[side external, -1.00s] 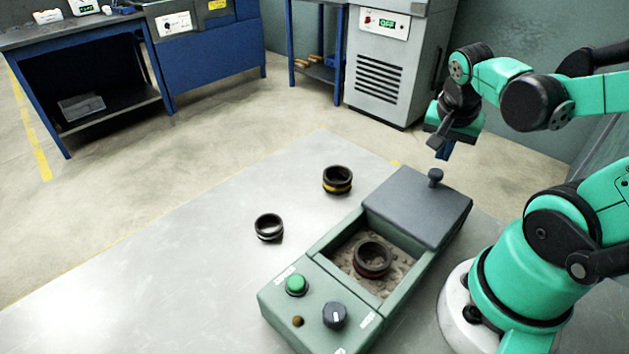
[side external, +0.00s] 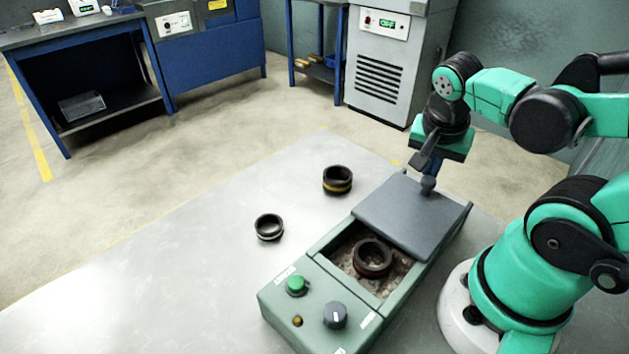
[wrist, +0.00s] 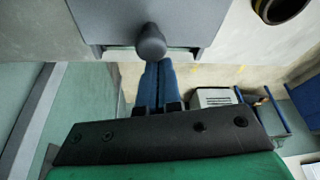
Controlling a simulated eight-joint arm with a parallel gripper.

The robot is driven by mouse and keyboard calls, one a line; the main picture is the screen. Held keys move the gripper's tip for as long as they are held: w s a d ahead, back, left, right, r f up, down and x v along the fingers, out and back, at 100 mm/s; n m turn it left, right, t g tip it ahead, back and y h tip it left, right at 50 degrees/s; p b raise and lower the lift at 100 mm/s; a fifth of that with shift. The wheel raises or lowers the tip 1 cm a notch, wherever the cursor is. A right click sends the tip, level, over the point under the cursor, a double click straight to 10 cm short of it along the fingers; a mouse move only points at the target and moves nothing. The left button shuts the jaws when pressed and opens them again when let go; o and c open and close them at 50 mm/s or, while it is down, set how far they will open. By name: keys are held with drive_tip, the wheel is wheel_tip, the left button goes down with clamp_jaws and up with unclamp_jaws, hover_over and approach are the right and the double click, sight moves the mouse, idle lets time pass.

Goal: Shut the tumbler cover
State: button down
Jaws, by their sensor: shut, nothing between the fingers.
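The tumbler (side external: 372,321) is a green box on the metal table with an open tub of gritty media. Its grey sliding cover (side external: 400,218) lies over the far part of the tub, and the near part is uncovered. A dark ring with a reddish band (side external: 373,258) sits in the media. The cover has a dark round knob (side external: 428,184), also large in the wrist view (wrist: 150,42). My gripper (side external: 432,178) is shut and empty, its blue fingers (wrist: 160,82) at the knob's far side. Whether they touch the knob I cannot tell.
A yellow-banded ring (side external: 338,180) and a white-banded ring (side external: 269,227) stand on the table (side external: 190,270) left of the tumbler. The table's left side is clear.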

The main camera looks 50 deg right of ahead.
sight(407, 194)
drive_tip(key=a, duration=0.9)
drive_tip(key=shift+s+a, duration=0.1)
drive_tip(key=shift+a, duration=0.1)
drive_tip(key=shift+d, duration=0.15)
drive_tip(key=shift+d, duration=0.3)
drive_tip(key=d, duration=0.1)
drive_tip(key=w+d, duration=0.1)
drive_tip(key=d, duration=0.1)
drive_tip(key=shift+d, duration=0.2)
drive_tip(key=w+v, duration=0.1)
drive_tip(key=v, duration=0.9)
drive_tip(key=w+a+f+n+t+y, duration=0.1)
drive_tip(key=w+f+n+t+y, duration=0.2)
drive_tip(key=n, duration=1.2)
drive_tip(key=w+f+t, duration=0.2)
drive_tip(key=w+t, duration=0.1)
drive_tip(key=w, duration=0.1)
drive_tip(key=shift+w+y, duration=0.3)
